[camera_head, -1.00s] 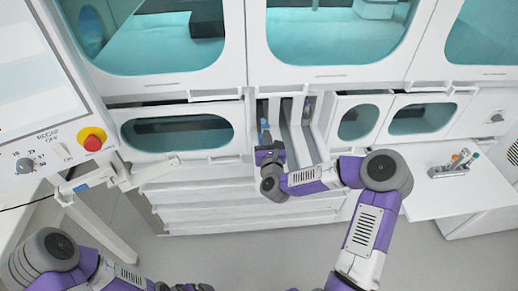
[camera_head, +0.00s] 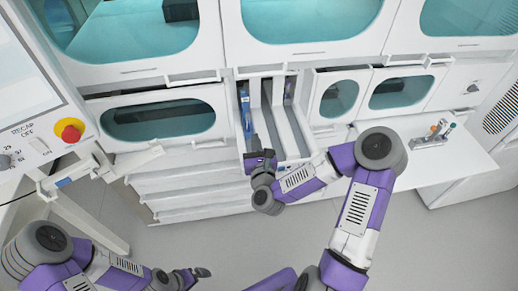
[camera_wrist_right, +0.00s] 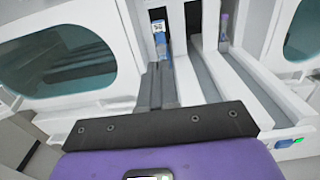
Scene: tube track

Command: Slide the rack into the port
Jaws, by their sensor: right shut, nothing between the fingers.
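The port is a white bay (camera_head: 305,150) with narrow side-by-side lanes in the middle of the machine front. A slim rack with a blue part (camera_head: 246,108) lies in its left lane; in the right wrist view the blue part and a pale label (camera_wrist_right: 159,38) show deep in that lane. My right gripper (camera_head: 262,158) is at the front end of this lane. Its dark fingers (camera_wrist_right: 155,86) are together and empty, pointing up the lane; I cannot tell whether they touch the rack. My left arm is low at the left; its gripper (camera_head: 200,272) is small and unclear.
A purple-topped tube (camera_wrist_right: 224,27) stands in the right lane. A small rack of tubes (camera_head: 434,134) sits on a white side shelf (camera_head: 468,155) at the right. A panel with a red button (camera_head: 70,131) stands at the left. Open floor lies in front.

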